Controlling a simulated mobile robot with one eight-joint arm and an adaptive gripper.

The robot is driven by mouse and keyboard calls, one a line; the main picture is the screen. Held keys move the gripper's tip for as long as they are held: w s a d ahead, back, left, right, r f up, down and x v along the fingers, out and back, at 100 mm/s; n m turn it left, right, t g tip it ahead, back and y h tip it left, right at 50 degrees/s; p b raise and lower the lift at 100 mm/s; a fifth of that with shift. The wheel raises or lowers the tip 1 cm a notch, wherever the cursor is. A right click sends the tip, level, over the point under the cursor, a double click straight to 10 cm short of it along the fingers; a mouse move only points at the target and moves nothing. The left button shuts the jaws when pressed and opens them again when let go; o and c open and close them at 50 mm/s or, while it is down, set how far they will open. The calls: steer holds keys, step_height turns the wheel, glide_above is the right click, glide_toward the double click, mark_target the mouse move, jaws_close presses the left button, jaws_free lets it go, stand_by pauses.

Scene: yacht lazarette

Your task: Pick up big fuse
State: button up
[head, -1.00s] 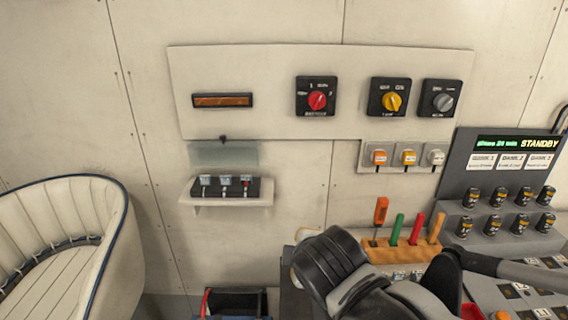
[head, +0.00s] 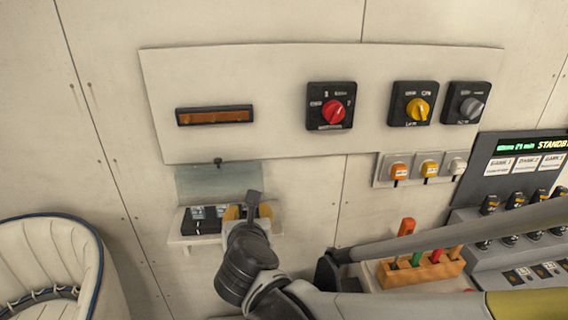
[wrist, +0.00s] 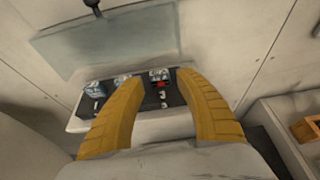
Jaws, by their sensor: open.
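A black fuse block (head: 200,221) sits on a small wall shelf and also shows in the wrist view (wrist: 104,103). Several fuses with pale clear tops stand in it. In the wrist view, the left fuse (wrist: 96,88) and the middle fuse (wrist: 122,80) are left of my gripper's fingers. The right fuse (wrist: 159,75), with a red part below its top, appears between the fingertips and looks a little wider. I cannot tell for certain which is the big fuse. My gripper (head: 249,211) is open at the shelf, its yellow fingers (wrist: 160,82) spread. It hides the block's right end in the head view.
A clear raised flap (head: 218,181) is just above the block, with a dark knob (head: 217,162). The wall panel (head: 280,75) with rotary switches is higher up. A wooden rack of tools (head: 420,270) stands right, below my arm. A white seat (head: 50,265) is at left.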

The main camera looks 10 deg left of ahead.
steer(key=b+x, duration=0.2)
steer(key=x, duration=0.3)
steer(key=shift+a+f, duration=0.1)
steer(key=shift+c, duration=0.2)
steer(key=c, duration=0.6)
